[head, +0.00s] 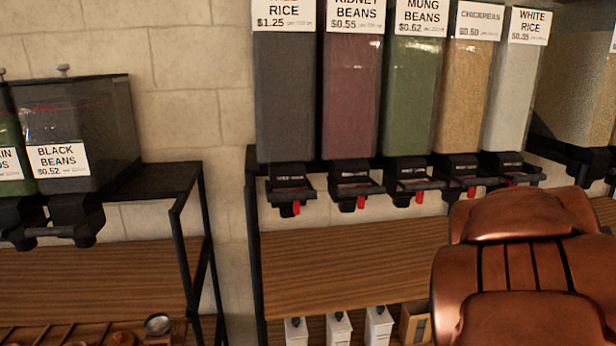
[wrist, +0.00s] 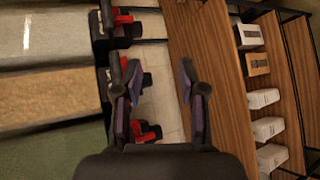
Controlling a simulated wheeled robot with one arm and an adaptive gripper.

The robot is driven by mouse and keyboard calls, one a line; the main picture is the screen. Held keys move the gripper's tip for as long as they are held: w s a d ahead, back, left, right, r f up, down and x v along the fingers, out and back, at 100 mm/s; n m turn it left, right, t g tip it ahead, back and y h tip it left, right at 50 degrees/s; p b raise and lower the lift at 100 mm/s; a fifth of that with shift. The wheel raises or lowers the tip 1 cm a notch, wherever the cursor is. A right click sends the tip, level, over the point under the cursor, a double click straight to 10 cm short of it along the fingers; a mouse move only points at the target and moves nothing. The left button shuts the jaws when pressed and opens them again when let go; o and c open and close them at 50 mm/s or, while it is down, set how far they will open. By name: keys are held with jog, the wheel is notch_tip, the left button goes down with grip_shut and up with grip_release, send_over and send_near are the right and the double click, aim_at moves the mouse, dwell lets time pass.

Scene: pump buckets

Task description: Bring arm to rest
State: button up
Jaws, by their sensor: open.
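My gripper (wrist: 158,95) shows in the wrist view with its two fingers spread apart and nothing between them. It is open, close in front of the black dispenser spouts with red levers (wrist: 148,131) and beside a wooden shelf (wrist: 205,60). In the head view a copper-coloured part of my arm (head: 525,265) fills the lower right and covers part of the shelf. My gripper itself does not show in the head view.
Dispensers hold kidney beans (head: 351,95), mung beans (head: 410,95) and other grains above a wooden shelf (head: 345,255). White boxes (head: 338,328) stand below. A black beans dispenser (head: 75,125) is on a separate rack at left. A narrow wall gap separates the racks.

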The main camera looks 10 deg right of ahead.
jog(key=s+a+f+m+g+y, duration=0.3)
jog(key=s+a+f, duration=0.3)
jog(key=a, duration=0.3)
jog(key=s+a+f+m+g+y, duration=0.25)
jog(key=s+a+f, duration=0.35)
jog(key=a, duration=0.4)
jog(key=s+a+f+m+g+y, duration=0.25)
jog(key=s+a+f+m, duration=0.2)
jog(key=s+a, duration=0.35)
jog(key=s+a+f+g+y, duration=0.2)
jog(key=s+a+g, duration=0.1)
jog(key=s+a, duration=0.6)
jog(key=shift+s+a+f, duration=0.15)
jog(key=shift+s, duration=0.1)
dwell(0.6)
